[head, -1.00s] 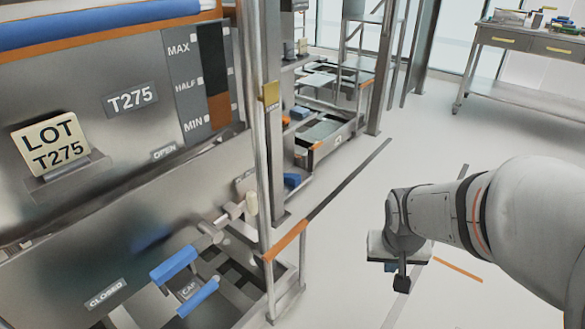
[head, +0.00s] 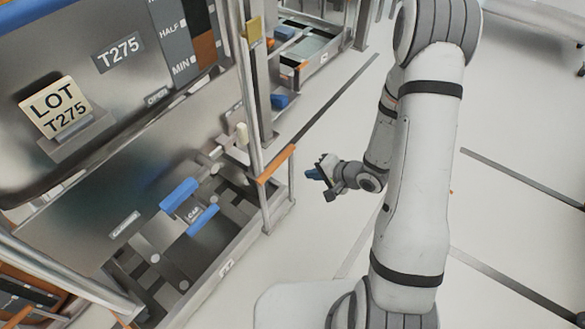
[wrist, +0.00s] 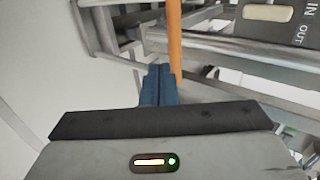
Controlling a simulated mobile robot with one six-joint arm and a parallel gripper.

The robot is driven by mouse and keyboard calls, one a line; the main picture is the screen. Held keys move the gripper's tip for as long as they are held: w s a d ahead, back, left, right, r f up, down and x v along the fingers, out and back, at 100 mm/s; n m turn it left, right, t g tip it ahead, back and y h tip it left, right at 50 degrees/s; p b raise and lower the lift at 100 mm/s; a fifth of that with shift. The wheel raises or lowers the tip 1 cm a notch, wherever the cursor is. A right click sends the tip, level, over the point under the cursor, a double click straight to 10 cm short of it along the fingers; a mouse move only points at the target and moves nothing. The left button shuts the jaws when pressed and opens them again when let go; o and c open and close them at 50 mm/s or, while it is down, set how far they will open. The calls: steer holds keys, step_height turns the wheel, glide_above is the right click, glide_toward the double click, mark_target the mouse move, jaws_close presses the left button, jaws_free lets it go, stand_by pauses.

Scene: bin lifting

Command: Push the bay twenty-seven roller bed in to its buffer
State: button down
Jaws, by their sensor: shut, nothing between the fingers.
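The near bay's low grey frame (head: 232,262) stands at lower left in the head view, with a small label too small to read; I take it for the roller bed. An orange-topped end bar (head: 277,163) is at its right end. My gripper (head: 312,174) is just right of that bar, shut and empty. In the wrist view its blue fingertips (wrist: 158,84) lie beside the orange bar (wrist: 174,38). I cannot tell whether they touch it. Two blue pads (head: 179,194) and a small plate between them show within the frame.
A steel bin (head: 165,75) marked T275 stands above the frame. An upright post (head: 255,95) rises behind the orange bar. An IN/OUT plate (wrist: 298,22) with a cream knob shows in the wrist view. Further bays stand behind; the floor to the right is open.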

steer(key=a+r+b+x, duration=0.1)
steer(key=b+x, duration=0.3)
steer(key=x, duration=0.8)
steer(key=shift+w+a, duration=0.15)
steer(key=shift+w, duration=0.3)
